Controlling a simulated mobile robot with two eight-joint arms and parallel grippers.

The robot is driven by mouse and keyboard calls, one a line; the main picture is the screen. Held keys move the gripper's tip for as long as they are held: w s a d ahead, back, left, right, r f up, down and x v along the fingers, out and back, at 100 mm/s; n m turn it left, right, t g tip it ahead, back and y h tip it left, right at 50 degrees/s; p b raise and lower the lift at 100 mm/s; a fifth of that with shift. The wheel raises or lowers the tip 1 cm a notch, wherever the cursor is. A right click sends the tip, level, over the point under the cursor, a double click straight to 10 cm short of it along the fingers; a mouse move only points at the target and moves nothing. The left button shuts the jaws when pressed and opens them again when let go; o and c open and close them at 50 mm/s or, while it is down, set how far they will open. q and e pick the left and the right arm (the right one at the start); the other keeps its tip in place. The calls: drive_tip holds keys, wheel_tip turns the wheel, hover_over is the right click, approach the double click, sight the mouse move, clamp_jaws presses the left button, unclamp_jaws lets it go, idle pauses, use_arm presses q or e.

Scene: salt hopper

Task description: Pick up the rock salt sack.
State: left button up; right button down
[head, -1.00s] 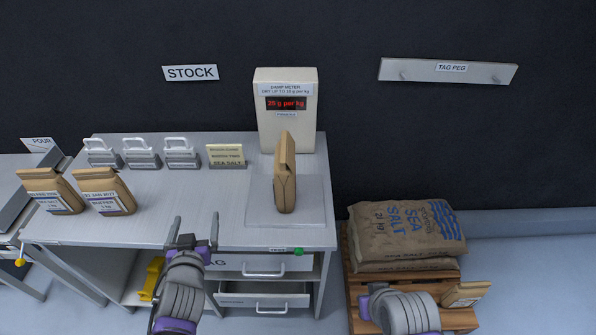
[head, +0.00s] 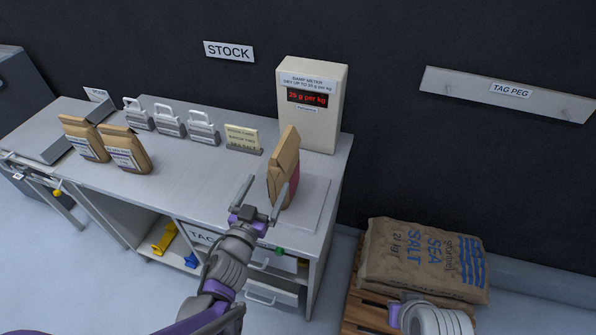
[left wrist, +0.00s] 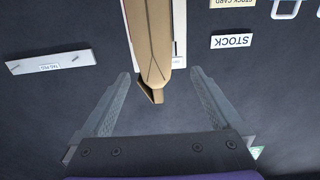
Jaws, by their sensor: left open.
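A tan paper sack (head: 284,165) with a folded top stands upright on the damp meter's plate. A reddish label shows low on its side, but I cannot read it, so I cannot confirm it is the rock salt. My left gripper (head: 262,192) is open at the plate's front left, its fingers pointing toward this sack. In the left wrist view the sack (left wrist: 150,45) lies ahead, between the lines of the open fingers (left wrist: 160,76), with space on both sides. Two similar sacks (head: 83,138) (head: 124,149) stand at the bench's left. My right gripper's fingers do not show.
The damp meter (head: 312,105), reading about 25 g per kg, stands behind the sack. A big sea salt bag (head: 424,258) lies on a pallet (head: 368,308) at right. The bench middle (head: 190,165) is clear.

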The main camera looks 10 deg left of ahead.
sight(274, 177)
use_arm(q)
drive_tip(key=shift+d, duration=0.35)
drive_tip(key=shift+w+d, duration=0.15)
drive_tip(key=shift+w, duration=0.05)
drive_tip(key=w, duration=0.3)
drive_tip(key=w+p, duration=0.1)
drive_tip(key=w, duration=0.1)
drive_tip(key=shift+w+d, duration=0.15)
drive_tip(key=shift+d, duration=0.2)
drive_tip(key=w, duration=0.1)
drive_tip(key=w+d+p, duration=0.1)
drive_tip(key=w, duration=0.3)
drive_tip(key=shift+w+d+r, duration=0.1)
drive_tip(key=shift+d+r, duration=0.05)
drive_tip(key=shift+r, duration=0.2)
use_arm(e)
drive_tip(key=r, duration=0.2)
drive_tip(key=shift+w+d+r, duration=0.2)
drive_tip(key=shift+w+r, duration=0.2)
use_arm(q)
drive_tip(key=shift+c, duration=0.8)
clamp_jaws()
drive_tip(key=shift+r, duration=0.1)
